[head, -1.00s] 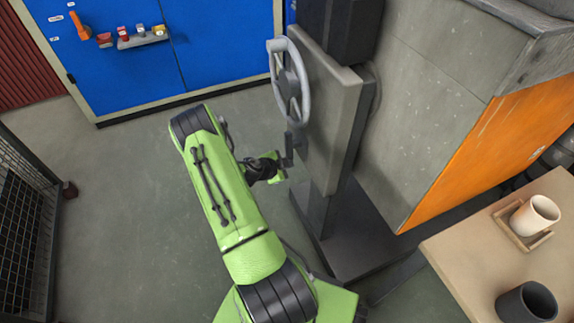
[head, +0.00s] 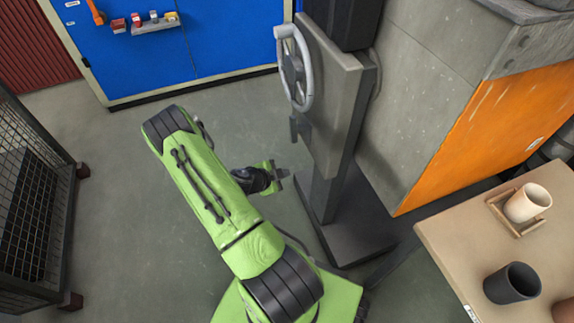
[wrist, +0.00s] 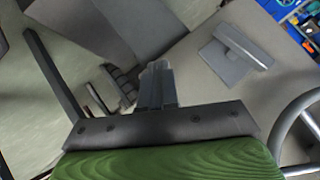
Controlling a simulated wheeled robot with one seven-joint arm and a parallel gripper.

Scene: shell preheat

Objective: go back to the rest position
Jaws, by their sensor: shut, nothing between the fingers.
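My green arm reaches up through the middle of the head view. My gripper (head: 281,177) is at its end, left of the grey machine column (head: 330,170) and apart from it. In the wrist view my gripper (wrist: 157,75) shows with its fingers together and nothing between them. The handwheel (head: 294,68) on the grey panel is above the gripper in the head view. Its rim also shows at the right of the wrist view (wrist: 290,125).
A mesh cage (head: 35,190) is at the left. A table (head: 455,240) at the right holds a cream cup (head: 527,203) and a dark cup (head: 512,284). Floor left of my arm is clear.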

